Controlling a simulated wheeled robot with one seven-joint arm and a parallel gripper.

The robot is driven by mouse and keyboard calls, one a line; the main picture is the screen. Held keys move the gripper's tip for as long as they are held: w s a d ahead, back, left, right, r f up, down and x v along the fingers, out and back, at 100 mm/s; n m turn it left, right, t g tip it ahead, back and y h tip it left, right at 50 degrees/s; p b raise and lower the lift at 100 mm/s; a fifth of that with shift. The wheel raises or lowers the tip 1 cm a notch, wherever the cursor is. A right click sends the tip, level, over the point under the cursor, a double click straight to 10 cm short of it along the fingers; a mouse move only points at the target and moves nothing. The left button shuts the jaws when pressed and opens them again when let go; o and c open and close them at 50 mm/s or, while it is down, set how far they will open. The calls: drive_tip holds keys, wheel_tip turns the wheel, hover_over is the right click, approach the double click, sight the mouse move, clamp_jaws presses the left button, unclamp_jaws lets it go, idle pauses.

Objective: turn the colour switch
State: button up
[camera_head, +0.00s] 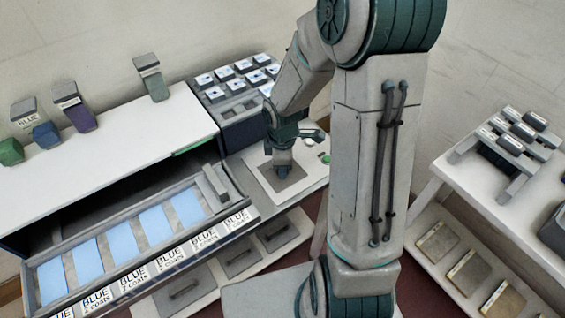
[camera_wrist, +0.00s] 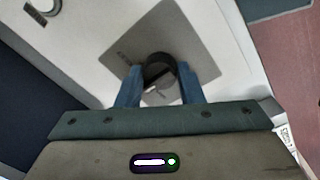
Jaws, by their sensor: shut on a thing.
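The colour switch is a round black knob (camera_wrist: 158,72) on a grey square plate (camera_wrist: 187,35) set in a white panel. My gripper (camera_wrist: 160,88) has its two blue fingers on either side of the knob and is shut on it. In the head view my gripper (camera_head: 283,171) points down onto the same grey plate (camera_head: 294,184), and the knob is hidden there by my fingers. Small lettering beside the knob on the plate is too blurred to read.
A green button (camera_head: 326,159) sits on the panel near my gripper. Left is an open drawer (camera_head: 150,212) with blue panels, labelled "BLUE 2 coats". Behind stands a rack of labelled blocks (camera_head: 240,75). A white table (camera_head: 500,180) with a small rack stands right.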

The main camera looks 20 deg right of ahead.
drive_tip(key=o, duration=1)
drive_tip(key=shift+c, duration=0.2)
wheel_tip(320, 180, up, 14)
drive_tip(key=shift+s+p, duration=0.35)
drive_tip(key=s+r+m+t, duration=0.1)
drive_tip(key=s+r+m, duration=0.2)
drive_tip(key=s+m, duration=0.4)
drive_tip(key=s+r+m+t, duration=0.1)
drive_tip(key=s+r+m, duration=0.2)
drive_tip(key=s+m, duration=0.4)
drive_tip(key=shift+r+m+t, duration=0.3)
drive_tip(key=shift+m, duration=0.1)
